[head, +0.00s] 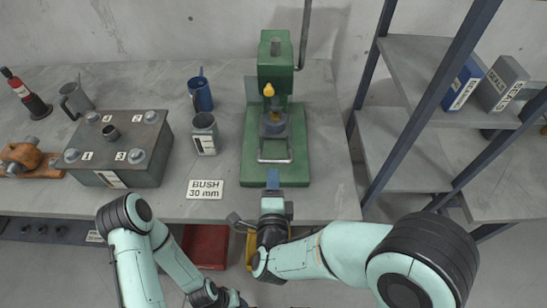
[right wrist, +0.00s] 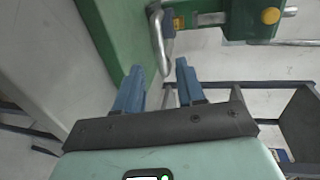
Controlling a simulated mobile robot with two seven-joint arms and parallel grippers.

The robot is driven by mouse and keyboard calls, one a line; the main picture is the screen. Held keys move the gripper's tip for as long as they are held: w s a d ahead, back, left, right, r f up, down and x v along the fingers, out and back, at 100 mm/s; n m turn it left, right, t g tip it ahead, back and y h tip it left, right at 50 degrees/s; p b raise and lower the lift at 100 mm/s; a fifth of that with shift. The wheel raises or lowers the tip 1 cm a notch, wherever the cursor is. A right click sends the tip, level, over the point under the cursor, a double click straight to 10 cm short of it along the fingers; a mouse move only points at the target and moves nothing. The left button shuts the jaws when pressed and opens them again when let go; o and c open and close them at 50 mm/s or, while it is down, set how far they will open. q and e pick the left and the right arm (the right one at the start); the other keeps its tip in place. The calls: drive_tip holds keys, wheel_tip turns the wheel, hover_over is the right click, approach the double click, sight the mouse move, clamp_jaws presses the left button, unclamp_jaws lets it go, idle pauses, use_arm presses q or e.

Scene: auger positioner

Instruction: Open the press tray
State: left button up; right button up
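The green press (head: 276,75) stands on the bench at the centre of the head view. Its tray is low at the front, with a pale metal loop handle (head: 275,160) facing me. My right gripper (head: 273,178) is just in front of that handle, its blue fingers pointing at it. In the right wrist view the fingers (right wrist: 160,78) are apart and the handle (right wrist: 157,42) lies just beyond the tips, roughly in line with the gap. I cannot tell whether they touch. My left gripper (head: 236,298) is low at the bottom edge, its fingers unclear.
A grey numbered block (head: 118,170) stands left of the press. A grey mug (head: 204,134), a blue mug (head: 201,95) and a "BUSH 30 mm" sign (head: 205,189) lie between them. A shelf rack (head: 410,165) stands right. A red bin (head: 205,246) is below the bench edge.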

sight(274, 163)
drive_tip(key=p+x, duration=0.1)
drive_tip(key=x, duration=0.7)
drive_tip(key=shift+w+p, duration=0.3)
drive_tip(key=shift+w, duration=0.05)
use_arm(q)
drive_tip(key=shift+w+r, duration=0.35)
drive_tip(key=shift+r, duration=0.2)
drive_tip(key=shift+w+r, duration=0.35)
drive_tip(key=shift+r, duration=0.2)
